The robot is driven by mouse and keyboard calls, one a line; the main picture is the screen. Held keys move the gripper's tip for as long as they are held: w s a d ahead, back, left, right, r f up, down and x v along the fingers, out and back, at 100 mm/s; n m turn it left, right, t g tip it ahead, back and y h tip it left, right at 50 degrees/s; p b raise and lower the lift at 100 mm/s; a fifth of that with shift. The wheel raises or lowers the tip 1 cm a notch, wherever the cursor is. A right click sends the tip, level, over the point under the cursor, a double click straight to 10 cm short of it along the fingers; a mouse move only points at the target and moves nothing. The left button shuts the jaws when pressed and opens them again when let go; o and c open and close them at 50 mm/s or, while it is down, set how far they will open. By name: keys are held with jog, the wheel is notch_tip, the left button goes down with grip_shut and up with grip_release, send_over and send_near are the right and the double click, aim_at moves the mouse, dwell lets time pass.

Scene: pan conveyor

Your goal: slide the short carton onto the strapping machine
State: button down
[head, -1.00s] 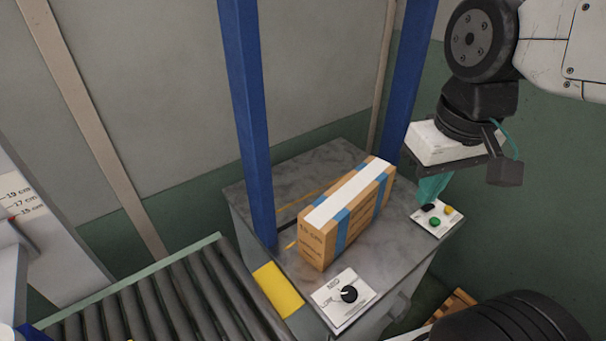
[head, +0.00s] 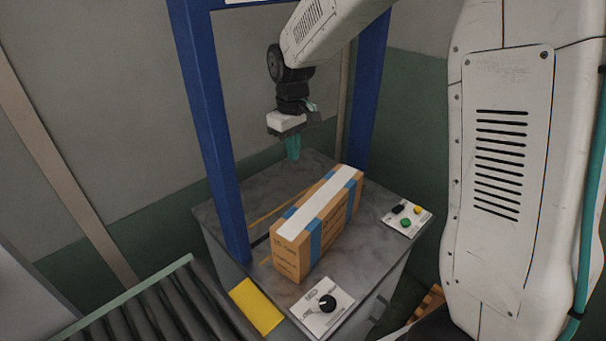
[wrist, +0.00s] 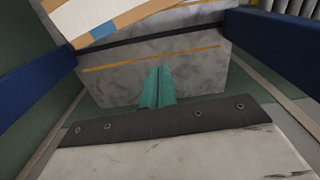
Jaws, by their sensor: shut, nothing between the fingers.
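The carton (head: 318,222) is brown cardboard with a white strip along its top and blue bands around it. It stands on the grey top of the strapping machine (head: 368,255), between the blue posts of its arch and toward the near side. Part of the carton (wrist: 120,18) also shows at the top left of the wrist view. My gripper (head: 293,152) has teal fingers and is shut and empty. It hangs above the far part of the machine top, behind the carton and apart from it. The fingers (wrist: 157,85) also show in the wrist view, pointing toward the machine top.
A roller conveyor (head: 160,310) meets the machine at the lower left, beside a yellow plate (head: 257,306). A dial panel (head: 321,308) and a button panel (head: 407,218) sit on the machine's near and right edges. Blue posts (head: 212,150) stand at the sides.

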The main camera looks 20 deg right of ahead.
aim_at(314, 192)
jog(key=s+d+f, duration=0.1)
jog(key=s+f, duration=0.2)
jog(key=f, duration=0.6)
jog(key=shift+s+d+f, duration=0.25)
jog(key=shift+s+d, duration=0.1)
jog(key=shift+d, duration=0.05)
jog(key=shift+s, duration=0.1)
jog(key=shift+s+d, duration=0.3)
jog(key=shift+s, duration=0.3)
jog(key=shift+s+d, duration=0.3)
jog(key=shift+s, duration=0.3)
